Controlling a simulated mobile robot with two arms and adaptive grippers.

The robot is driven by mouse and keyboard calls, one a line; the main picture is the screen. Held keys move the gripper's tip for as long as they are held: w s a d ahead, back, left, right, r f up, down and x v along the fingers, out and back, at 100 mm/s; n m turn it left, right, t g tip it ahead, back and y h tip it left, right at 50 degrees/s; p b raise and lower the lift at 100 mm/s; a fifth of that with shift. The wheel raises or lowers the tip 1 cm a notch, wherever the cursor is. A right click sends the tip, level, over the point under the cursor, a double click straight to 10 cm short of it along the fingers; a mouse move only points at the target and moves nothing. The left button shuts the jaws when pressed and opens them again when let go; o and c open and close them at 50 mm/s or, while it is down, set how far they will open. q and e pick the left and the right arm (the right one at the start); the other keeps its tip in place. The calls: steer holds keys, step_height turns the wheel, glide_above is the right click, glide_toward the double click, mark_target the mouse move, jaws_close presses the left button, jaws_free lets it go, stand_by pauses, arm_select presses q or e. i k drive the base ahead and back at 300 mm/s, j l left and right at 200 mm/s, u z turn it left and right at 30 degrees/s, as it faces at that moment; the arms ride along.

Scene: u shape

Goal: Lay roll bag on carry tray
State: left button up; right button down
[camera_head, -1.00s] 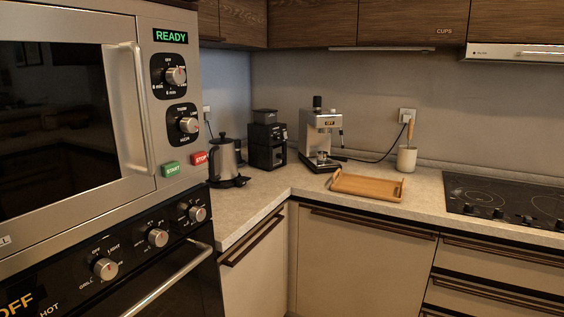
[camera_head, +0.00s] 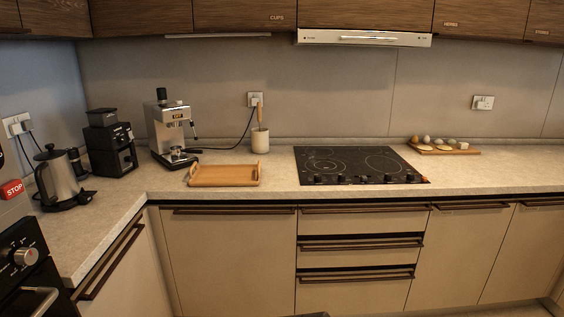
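The wooden carry tray (camera_head: 224,175) lies flat on the counter, left of the cooktop and in front of the coffee machine. It is light brown with a raised handle at each end, and it looks empty. I see no roll bag in this view. Neither of my grippers can be made out in the picture.
The espresso machine (camera_head: 170,128), black grinder (camera_head: 110,145) and kettle (camera_head: 58,178) stand left of the tray. A utensil pot (camera_head: 260,140) stands behind it. The black cooktop (camera_head: 358,165) is to the right, then a board with eggs (camera_head: 443,150).

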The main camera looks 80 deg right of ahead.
mark_target(234, 173)
steer(key=l+z, duration=0.4)
steer(key=i+l+z, duration=0.2)
steer(key=l+z, duration=0.2)
steer(key=i+l+z, duration=0.15)
steer(key=l+z, duration=0.2)
steer(key=i+l+z, duration=0.25)
steer(key=z, duration=0.15)
